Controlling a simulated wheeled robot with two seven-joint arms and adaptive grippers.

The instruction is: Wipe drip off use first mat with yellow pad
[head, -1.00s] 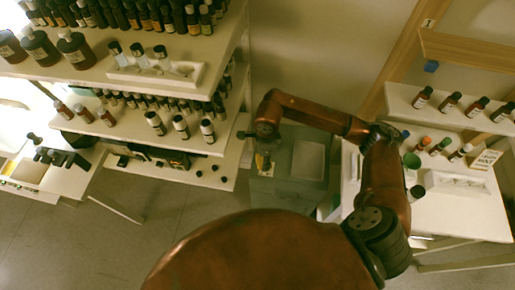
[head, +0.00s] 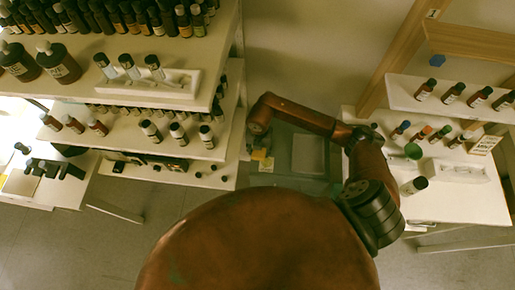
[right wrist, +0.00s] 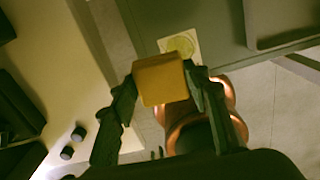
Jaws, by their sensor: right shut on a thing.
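My right gripper (right wrist: 162,82) is shut on the yellow pad (right wrist: 159,79), a small orange-yellow block held between its dark fingers. In the head view the right gripper (head: 259,146) is over the left part of a grey cart top, with the pad (head: 258,155) small below it. A pale square mat with a yellow-green round mark (right wrist: 181,43) lies on the grey top, just beyond the pad in the right wrist view and partly covered by it. I cannot tell a drip from the mat's print, nor whether pad and mat touch. My left gripper is not in view.
A shelf (head: 150,93) crowded with bottles stands left of the cart. A white table (head: 455,205) with small bottles and a white tray stands to the right. A raised grey panel (head: 307,153) takes up the cart's right part.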

